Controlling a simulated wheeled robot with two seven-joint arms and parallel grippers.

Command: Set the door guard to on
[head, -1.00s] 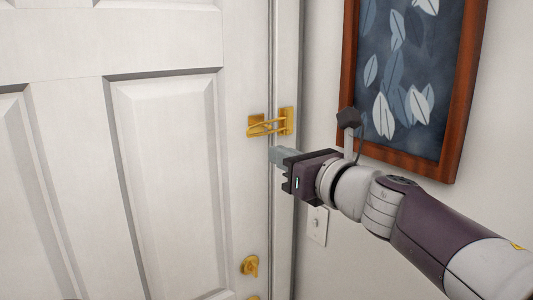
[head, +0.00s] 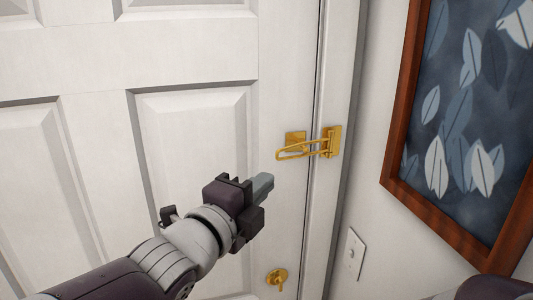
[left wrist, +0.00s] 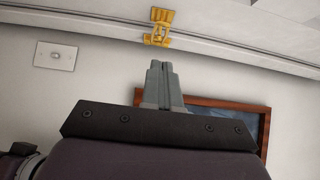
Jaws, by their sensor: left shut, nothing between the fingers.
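The gold door guard (head: 331,143) is mounted at the door's right edge, with one plate on the frame and a smaller plate on the door. Its looped bar reaches left from the frame plate, in front of the door plate; I cannot tell if it is engaged. My left gripper (head: 266,184) is shut and empty, below and left of the guard and apart from it. In the left wrist view, the shut fingers (left wrist: 160,70) point toward the guard (left wrist: 158,27) beyond them. My right gripper is out of view.
The white panelled door (head: 190,130) appears closed. A gold knob (head: 277,277) sits below the guard. A light switch (head: 354,252) and a wood-framed leaf picture (head: 400,125) are on the wall to the right. Part of my right arm shows at the lower right corner.

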